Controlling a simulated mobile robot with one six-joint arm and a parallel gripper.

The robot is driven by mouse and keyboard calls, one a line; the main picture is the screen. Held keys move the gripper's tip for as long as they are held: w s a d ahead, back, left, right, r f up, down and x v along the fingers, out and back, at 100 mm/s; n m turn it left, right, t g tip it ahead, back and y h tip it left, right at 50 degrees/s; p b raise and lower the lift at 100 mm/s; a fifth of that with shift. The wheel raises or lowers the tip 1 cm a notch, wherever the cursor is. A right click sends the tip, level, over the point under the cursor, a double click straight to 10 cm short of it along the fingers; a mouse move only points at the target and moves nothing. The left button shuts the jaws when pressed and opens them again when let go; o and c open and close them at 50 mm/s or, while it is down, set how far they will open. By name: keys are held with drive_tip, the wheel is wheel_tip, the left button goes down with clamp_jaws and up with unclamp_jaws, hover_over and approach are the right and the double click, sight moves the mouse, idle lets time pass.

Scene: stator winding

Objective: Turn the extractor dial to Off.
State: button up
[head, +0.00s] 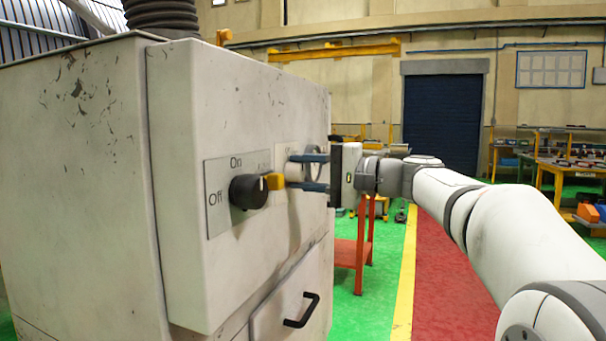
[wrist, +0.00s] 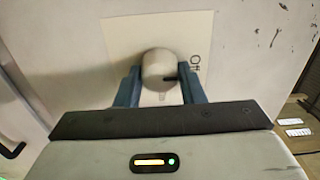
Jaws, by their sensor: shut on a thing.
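A pale round dial (head: 295,171) sits on a light plate at the right of the cabinet front. My gripper (head: 300,172) has its blue fingers on either side of it. In the wrist view the pale dial (wrist: 158,68) is between the fingers of my gripper (wrist: 160,75), shut on it. A dark mark on the dial points right, a little below the word Off on its plate (wrist: 125,40). A black dial (head: 248,192) with a yellow pointer is on another plate (head: 216,172) marked On and Off; its pointer faces right. I cannot read which dial is the extractor's.
The dials are on a scuffed white cabinet (head: 85,170) with a dark handle (head: 301,311) below and a ribbed hose on top. A red stand (head: 350,252) is behind my gripper. Workbenches are at the far right. Green and red floor is open between.

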drive_tip(key=o, duration=1)
drive_tip(key=shift+d, duration=0.1)
drive_tip(key=v, duration=0.7)
drive_tip(key=shift+s+d+p, duration=0.1)
drive_tip(key=shift+d+p, duration=0.2)
drive_tip(key=shift+p, duration=0.05)
